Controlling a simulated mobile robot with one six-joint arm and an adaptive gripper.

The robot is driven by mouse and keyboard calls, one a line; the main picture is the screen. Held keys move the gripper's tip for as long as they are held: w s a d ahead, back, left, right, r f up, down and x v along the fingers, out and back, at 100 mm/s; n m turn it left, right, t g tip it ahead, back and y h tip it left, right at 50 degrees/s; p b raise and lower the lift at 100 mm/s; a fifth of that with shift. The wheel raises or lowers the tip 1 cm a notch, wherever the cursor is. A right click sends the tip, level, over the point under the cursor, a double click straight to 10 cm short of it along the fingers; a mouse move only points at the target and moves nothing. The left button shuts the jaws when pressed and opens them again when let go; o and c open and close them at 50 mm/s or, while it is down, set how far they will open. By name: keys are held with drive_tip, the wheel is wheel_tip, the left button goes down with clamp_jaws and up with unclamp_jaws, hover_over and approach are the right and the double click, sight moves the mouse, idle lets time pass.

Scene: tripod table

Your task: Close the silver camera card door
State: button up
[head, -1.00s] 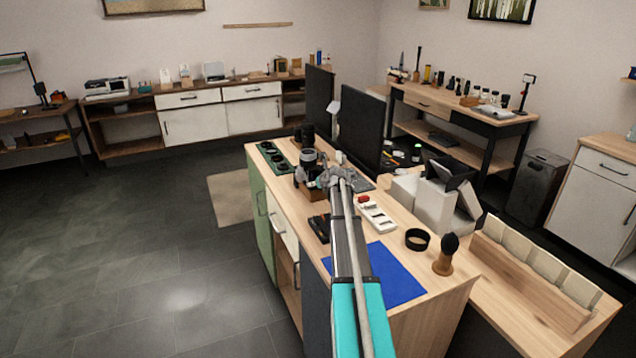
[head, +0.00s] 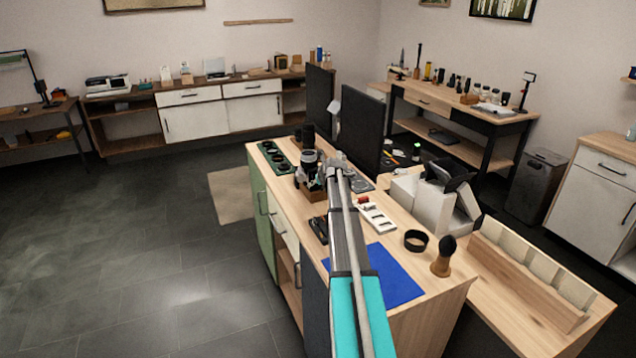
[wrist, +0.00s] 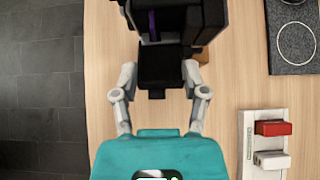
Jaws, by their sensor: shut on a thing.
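In the wrist view a black, block-like body (wrist: 160,68), which looks like part of the camera, stands between the fingers of my gripper (wrist: 159,76). The gripper is shut on it, with one grey finger at each side. A strip of purple shows on its upper part. In the head view the camera (head: 309,158) stands upright near the far end of the wooden workbench (head: 395,235), partly behind my arm. I cannot make out the card door or whether it is open. My gripper's fingertips are mostly hidden in the head view.
Right of the camera lie a white card tray (head: 377,217) with a red piece and a dark plate with rings (wrist: 293,38). A blue mat (head: 398,275), a black ring (head: 416,240) and a brush (head: 443,256) are nearer. A dark monitor (head: 360,128) stands behind.

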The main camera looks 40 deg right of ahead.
drive_tip(key=shift+w+d+r+g+p, duration=0.1)
drive_tip(key=shift+w+r+g+p, duration=0.1)
drive_tip(key=shift+g+p, duration=0.35)
idle(1.7)
